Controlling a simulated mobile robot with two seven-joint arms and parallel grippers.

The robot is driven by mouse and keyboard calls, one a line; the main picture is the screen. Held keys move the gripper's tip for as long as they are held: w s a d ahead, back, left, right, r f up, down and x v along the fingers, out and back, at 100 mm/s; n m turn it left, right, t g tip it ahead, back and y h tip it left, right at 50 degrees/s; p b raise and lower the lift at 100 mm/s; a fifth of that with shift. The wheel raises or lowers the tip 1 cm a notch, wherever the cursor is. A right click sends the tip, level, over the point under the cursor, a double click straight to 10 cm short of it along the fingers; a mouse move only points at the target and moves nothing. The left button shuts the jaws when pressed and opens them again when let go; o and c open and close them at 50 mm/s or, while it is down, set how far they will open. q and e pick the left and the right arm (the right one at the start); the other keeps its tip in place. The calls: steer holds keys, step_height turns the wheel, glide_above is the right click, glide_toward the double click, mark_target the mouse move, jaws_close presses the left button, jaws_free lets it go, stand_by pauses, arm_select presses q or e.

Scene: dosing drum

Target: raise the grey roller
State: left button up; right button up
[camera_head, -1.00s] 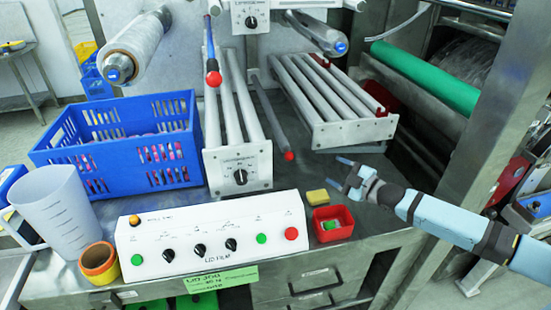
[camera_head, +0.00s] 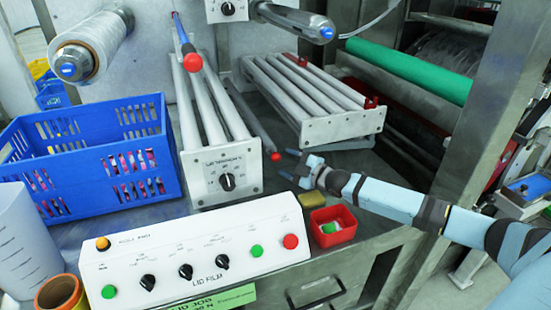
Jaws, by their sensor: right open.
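A slim grey roller (camera_head: 257,123) with a red end cap (camera_head: 276,156) lies low between two banks of metal rollers. My right gripper (camera_head: 293,167) is open and empty, just to the right of and slightly nearer than the red cap. Its fingers point left toward that end; I cannot tell whether they touch it. My left gripper is not in view.
A roller bank with a dial (camera_head: 228,182) stands on the left and a tilted roller bank (camera_head: 345,127) on the right. A white control panel (camera_head: 190,250), red tray (camera_head: 346,229), yellow block (camera_head: 312,200) and blue crate (camera_head: 90,187) are in front and left. A red-ended rod (camera_head: 193,62) overhangs the left bank.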

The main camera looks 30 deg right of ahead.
mark_target(280, 158)
steer(key=shift+x, duration=2.55)
jaws_close()
steer(key=shift+r, duration=0.1)
